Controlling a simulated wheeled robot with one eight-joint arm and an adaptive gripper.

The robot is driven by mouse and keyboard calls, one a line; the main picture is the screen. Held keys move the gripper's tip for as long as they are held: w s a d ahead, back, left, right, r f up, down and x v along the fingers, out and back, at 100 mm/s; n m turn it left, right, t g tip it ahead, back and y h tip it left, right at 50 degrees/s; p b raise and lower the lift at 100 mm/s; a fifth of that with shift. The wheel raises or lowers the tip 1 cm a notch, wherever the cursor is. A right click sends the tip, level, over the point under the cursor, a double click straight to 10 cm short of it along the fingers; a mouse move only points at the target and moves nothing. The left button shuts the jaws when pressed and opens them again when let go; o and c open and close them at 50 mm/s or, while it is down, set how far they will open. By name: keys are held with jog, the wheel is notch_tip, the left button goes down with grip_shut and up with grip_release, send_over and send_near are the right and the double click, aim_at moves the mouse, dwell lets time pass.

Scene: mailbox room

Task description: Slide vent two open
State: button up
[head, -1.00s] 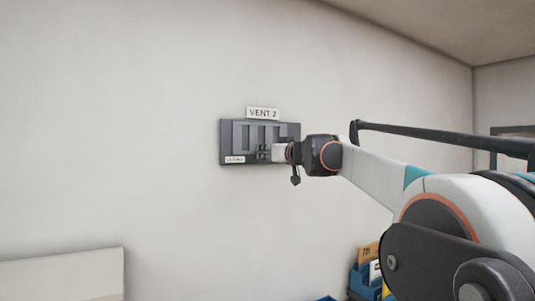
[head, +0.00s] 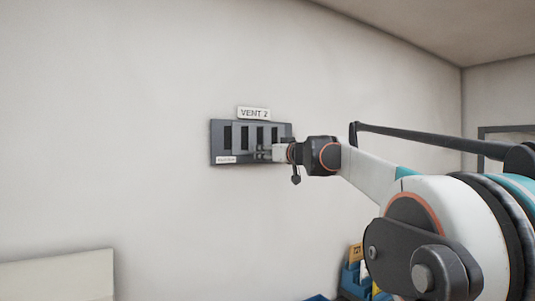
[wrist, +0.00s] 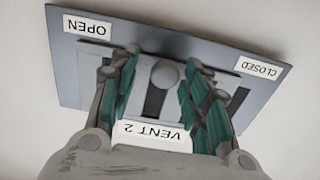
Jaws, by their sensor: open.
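Vent two is a dark grey wall panel (head: 216,140) with several dark upright slots in the head view. A "VENT 2" sign (head: 253,113) is above it. In the wrist view the panel (wrist: 68,72) appears upside down, with an "OPEN" label (wrist: 87,26) at one end and a "CLOSED" label (wrist: 262,67) at the other. A round grey knob (wrist: 165,73) on the sliding plate lies between my gripper's (wrist: 163,62) teal-padded fingers. The fingers are apart, one on each side of the knob; I cannot tell whether either touches it. My gripper (head: 265,153) is at the panel's lower middle-right in the head view.
The wall around the panel is bare. A pale box-like surface (head: 57,277) is at the lower left. Blue bins with cards (head: 355,275) stand low, beside my arm. A dark frame (head: 505,132) is on the far right wall.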

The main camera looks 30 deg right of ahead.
jog(key=shift+s, duration=0.1)
jog(key=s, duration=1.2)
jog(key=shift+d, duration=0.3)
